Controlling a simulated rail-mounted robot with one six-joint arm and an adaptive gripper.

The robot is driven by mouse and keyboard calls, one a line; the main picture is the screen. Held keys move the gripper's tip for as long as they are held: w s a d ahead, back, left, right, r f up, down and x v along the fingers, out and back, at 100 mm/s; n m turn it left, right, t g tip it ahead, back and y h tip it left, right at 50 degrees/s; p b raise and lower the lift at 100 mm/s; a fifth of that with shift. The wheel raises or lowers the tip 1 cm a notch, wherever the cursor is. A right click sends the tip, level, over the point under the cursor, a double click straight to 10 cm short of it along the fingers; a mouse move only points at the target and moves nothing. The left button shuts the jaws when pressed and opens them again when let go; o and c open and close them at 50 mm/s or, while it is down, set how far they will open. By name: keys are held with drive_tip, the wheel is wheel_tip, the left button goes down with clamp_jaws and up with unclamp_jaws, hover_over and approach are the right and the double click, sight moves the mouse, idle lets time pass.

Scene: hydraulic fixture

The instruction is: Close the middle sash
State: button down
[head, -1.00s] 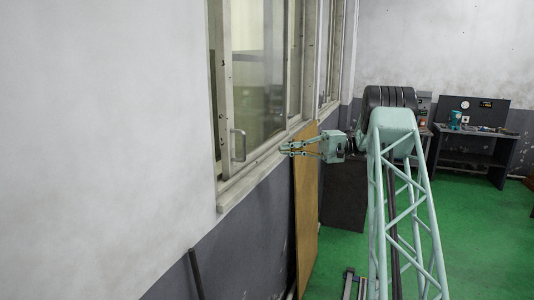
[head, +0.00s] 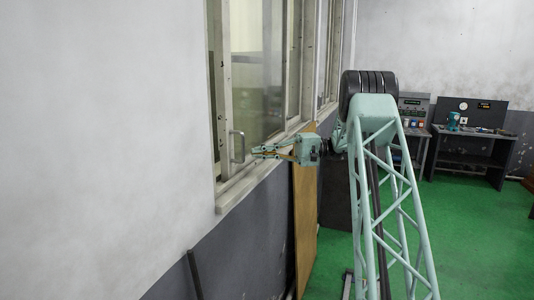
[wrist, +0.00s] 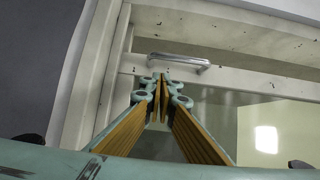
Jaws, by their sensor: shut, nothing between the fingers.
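The window sash with a pale metal frame (head: 226,95) and glass pane stands in the left wall in the head view. A narrow gap shows between its left upright and the outer window frame (head: 213,100). A metal bar handle (head: 237,146) is on the sash's lower left; in the wrist view the handle (wrist: 178,61) lies just ahead of the fingertips. My gripper (head: 259,151) is shut and empty, just right of the handle, apart from it in the wrist view (wrist: 161,85). I cannot tell which of the sashes is the middle one.
The window sill (head: 240,188) runs below the gripper. A brown board (head: 305,220) leans on the wall under the window. A dark rod (head: 195,275) stands at lower left. Workbenches (head: 470,150) stand far off; green floor is clear at right.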

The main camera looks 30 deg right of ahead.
drive_tip(key=shift+s+a, duration=0.4)
drive_tip(key=shift+a, duration=0.35)
drive_tip(key=shift+s+a, duration=0.35)
drive_tip(key=shift+a, duration=0.4)
